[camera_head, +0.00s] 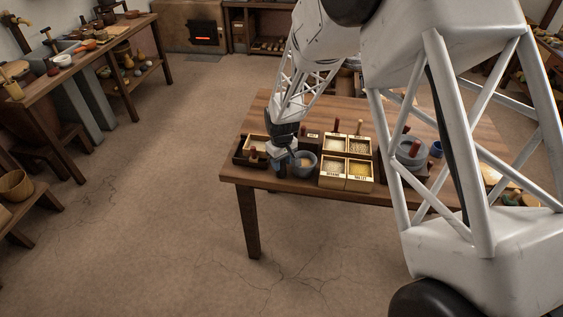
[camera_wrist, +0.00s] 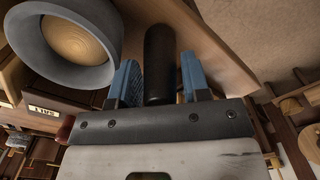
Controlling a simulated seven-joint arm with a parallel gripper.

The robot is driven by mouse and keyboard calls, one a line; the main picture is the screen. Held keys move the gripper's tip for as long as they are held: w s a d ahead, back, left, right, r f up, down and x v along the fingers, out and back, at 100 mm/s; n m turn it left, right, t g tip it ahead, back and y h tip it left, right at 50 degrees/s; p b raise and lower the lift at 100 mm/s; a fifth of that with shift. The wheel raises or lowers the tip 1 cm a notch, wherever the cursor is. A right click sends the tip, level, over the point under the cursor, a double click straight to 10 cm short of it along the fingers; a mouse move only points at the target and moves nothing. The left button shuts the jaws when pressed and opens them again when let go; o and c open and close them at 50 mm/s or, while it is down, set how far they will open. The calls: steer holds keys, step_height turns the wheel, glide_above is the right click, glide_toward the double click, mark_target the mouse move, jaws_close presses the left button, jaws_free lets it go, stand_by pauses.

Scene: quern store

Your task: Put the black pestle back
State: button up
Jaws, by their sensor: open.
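The black pestle (camera_wrist: 159,58) shows in the wrist view as a dark rounded cylinder between the two blue fingers of my gripper (camera_wrist: 157,68). The fingers are apart, with a visible gap on each side of the pestle. In the head view my gripper (camera_head: 282,155) is low over the table's front left part, just left of a grey stone bowl (camera_head: 305,167). The bowl also shows in the wrist view (camera_wrist: 38,50), with tan contents. In the head view the pestle is hard to tell from my gripper.
A wooden box (camera_head: 347,172) with labelled compartments of grain stands right of the bowl. A dark tray (camera_head: 240,155) with red-brown handled pieces is at the left. Another grey stone vessel (camera_head: 410,150) stands farther right. The wooden table's (camera_head: 232,172) front edge is close to my gripper.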

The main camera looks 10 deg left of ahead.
step_height(320, 180, up, 12)
steer(key=shift+r, duration=0.1)
stand_by(0.5)
stand_by(0.5)
steer(key=s+d+r+m+t, duration=0.1)
steer(key=s+d+r+m, duration=0.1)
steer(key=s+d+r, duration=0.65)
steer(key=s+d+r+m, duration=0.3)
steer(key=s+d+r, duration=0.3)
steer(key=d+r, duration=0.45)
steer(key=s+d+m, duration=0.1)
steer(key=s+d, duration=0.3)
steer(key=s, duration=0.3)
steer(key=s+d+r+m+t, duration=0.1)
steer(key=s+d+m, duration=0.1)
steer(key=s+d, duration=0.3)
steer(key=s+d+m, duration=0.1)
steer(key=s+d, duration=0.3)
steer(key=s, duration=0.7)
steer(key=shift+d+r+m+t, duration=0.2)
steer(key=shift+m+t, duration=0.1)
steer(key=shift+m, duration=0.1)
